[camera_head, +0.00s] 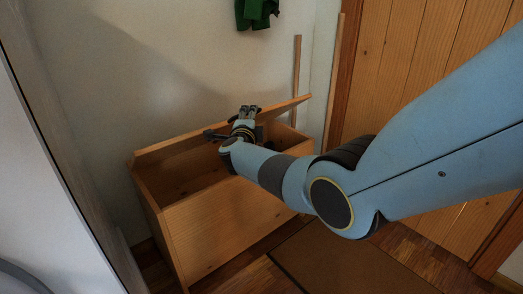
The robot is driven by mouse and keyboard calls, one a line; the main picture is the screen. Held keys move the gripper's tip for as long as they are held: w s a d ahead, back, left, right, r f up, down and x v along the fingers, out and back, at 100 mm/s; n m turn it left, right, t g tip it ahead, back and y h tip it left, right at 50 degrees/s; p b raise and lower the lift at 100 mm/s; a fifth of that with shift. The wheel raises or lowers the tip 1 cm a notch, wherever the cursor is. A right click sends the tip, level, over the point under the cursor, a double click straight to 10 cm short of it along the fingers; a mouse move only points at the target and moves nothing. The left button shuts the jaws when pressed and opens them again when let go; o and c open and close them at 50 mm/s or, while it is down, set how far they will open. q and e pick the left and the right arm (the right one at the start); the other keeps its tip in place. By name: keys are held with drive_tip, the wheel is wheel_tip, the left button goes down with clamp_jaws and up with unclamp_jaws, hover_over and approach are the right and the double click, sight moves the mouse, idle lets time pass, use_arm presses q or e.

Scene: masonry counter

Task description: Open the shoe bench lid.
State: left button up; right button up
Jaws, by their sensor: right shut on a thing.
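The shoe bench (225,222) is a wooden box in the middle of the camera_head view, against the wall. Its lid (180,149) is raised and stands steeply along the back, so the inside of the box shows below it. My right arm comes in from the right and reaches across the bench. My right gripper (247,114) is at the upper edge of the lid, near its middle, and is shut on it. The wrist hides part of the lid and of the box's inside. My left gripper is not in view.
A green cloth (256,13) hangs on the wall above. A wooden door (395,75) is at the right. A brown mat (345,262) lies on the wooden floor in front of the bench. A pale panel (45,190) stands close at the left.

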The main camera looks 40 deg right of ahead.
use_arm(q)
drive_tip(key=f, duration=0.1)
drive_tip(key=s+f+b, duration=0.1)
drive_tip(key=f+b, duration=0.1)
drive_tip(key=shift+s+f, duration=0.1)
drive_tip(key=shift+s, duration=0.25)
use_arm(e)
wheel_tip(320, 180, down, 6)
drive_tip(key=s, duration=0.2)
drive_tip(key=shift+s+r, duration=0.25)
drive_tip(key=shift+s, duration=0.1)
drive_tip(key=shift+d, duration=0.1)
drive_tip(key=shift+c, duration=0.2)
